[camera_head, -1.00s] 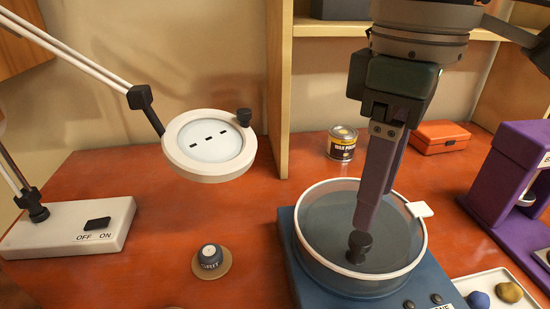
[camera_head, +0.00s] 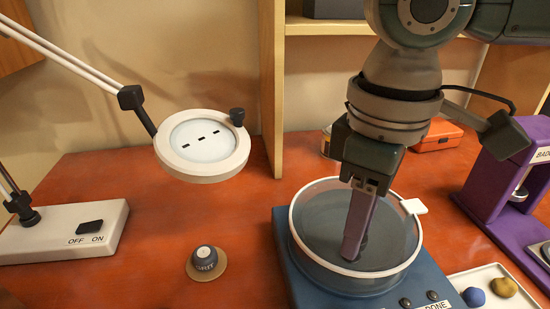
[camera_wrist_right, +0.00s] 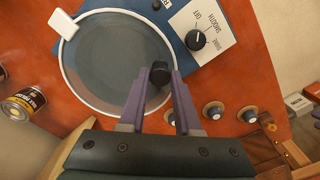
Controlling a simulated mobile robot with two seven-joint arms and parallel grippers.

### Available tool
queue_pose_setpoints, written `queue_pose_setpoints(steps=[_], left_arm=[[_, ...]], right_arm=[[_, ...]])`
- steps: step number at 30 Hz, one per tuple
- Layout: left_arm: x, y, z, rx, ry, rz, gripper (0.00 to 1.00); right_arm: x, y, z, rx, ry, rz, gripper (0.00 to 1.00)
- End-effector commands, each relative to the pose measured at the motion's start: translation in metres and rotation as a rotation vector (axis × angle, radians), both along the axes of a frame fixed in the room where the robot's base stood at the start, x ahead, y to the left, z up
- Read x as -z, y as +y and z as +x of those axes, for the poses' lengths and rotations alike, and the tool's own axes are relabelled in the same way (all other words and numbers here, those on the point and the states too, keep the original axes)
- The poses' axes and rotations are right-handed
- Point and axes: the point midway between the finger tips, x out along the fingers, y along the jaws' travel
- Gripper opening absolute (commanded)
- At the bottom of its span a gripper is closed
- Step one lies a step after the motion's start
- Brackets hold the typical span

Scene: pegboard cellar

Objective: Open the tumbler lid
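The tumbler (camera_head: 310,285) is a blue base with a round, see-through top in a pale rim. Its lid (camera_head: 315,215) is down, with a white tab (camera_head: 413,206) on the rim. My right gripper (camera_head: 352,250) points down at the lid, its fingers hiding most of the dark knob (camera_head: 362,240). In the right wrist view the knob (camera_wrist_right: 160,72) sits between the two fingertips (camera_wrist_right: 161,80), close to both. I cannot tell whether they press on it. My left gripper is not in view.
A purple press (camera_head: 500,170) and a white tray (camera_head: 510,302) with two stones stand at right. A red box (camera_head: 437,136) is behind.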

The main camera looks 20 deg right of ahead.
Motion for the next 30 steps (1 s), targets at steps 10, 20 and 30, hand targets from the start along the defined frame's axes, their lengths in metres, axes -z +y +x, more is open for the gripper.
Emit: queue_pose_setpoints(steps=[10, 20, 30], left_arm=[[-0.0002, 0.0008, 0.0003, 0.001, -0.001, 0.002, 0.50], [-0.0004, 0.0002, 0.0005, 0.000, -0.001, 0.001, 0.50], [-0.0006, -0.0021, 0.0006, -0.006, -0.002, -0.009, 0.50]], right_arm=[[-0.0003, 0.0001, 0.0001, 0.000, 0.000, 0.000, 0.00], [-0.0004, 0.0001, 0.0001, 0.000, 0.000, 0.000, 0.00], [-0.0005, 0.0002, 0.0001, 0.000, 0.000, 0.000, 0.00]])
